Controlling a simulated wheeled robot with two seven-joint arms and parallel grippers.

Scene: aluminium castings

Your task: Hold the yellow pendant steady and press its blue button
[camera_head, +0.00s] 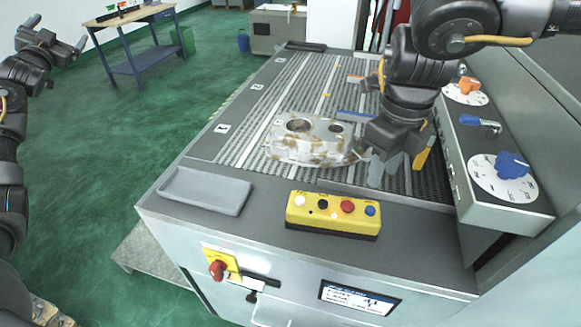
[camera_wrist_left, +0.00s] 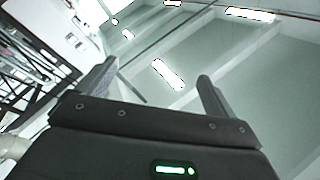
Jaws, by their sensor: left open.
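The yellow pendant (camera_head: 333,226) lies on the grey front ledge of the machine in the head view. Its top carries a white, a black and a red button, and the blue button (camera_head: 370,211) at its right end. My left gripper (camera_head: 56,34) is open and empty at the far left, over the green floor and well away from the pendant. The left wrist view shows its two fingers apart with nothing between them. My right gripper (camera_head: 378,168) points down above the conveyor, behind and above the pendant, not touching it. Its finger gap is unclear.
A metal casting (camera_head: 308,142) sits on the conveyor beside my right gripper. A grey tray (camera_head: 205,190) lies left of the pendant. A panel with an orange knob (camera_head: 467,86) and a blue knob (camera_head: 511,165) stands at the right. A red switch (camera_head: 217,270) is on the front face.

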